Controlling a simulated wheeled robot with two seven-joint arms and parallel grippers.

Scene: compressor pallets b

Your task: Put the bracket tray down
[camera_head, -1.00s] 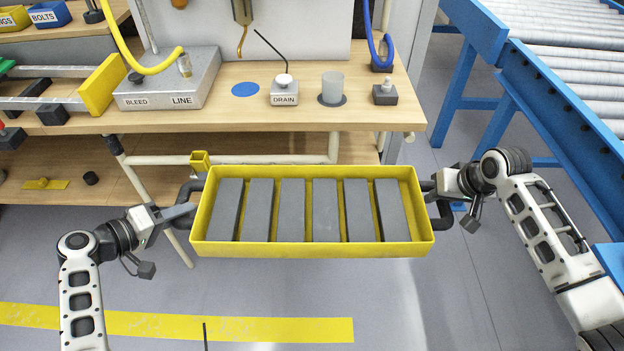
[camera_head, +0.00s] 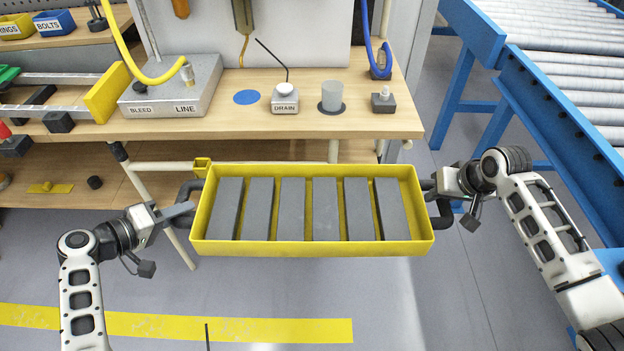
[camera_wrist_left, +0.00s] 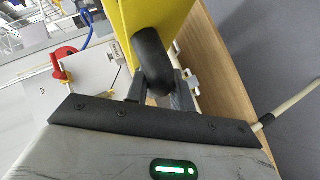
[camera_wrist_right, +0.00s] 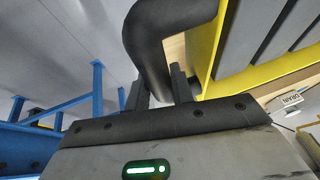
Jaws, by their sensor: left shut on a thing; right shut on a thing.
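The bracket tray (camera_head: 312,249) is a yellow open box holding several dark grey bars side by side. It hangs level in front of the workbench, above the floor, with a black handle at each end. My left gripper (camera_head: 186,212) is shut on the left handle, which also shows in the left wrist view (camera_wrist_left: 150,60). My right gripper (camera_head: 440,187) is shut on the right handle, seen in the right wrist view (camera_wrist_right: 150,45). The tray's yellow wall also shows in the left wrist view (camera_wrist_left: 150,18) and in the right wrist view (camera_wrist_right: 208,45).
The wooden workbench (camera_head: 330,125) lies beyond the tray, with a drain block (camera_head: 285,102), a grey cup (camera_head: 332,92) and a bleed/line block (camera_head: 175,95) on it. A blue roller conveyor (camera_head: 540,100) stands at the right. A yellow stripe (camera_head: 250,330) marks the floor.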

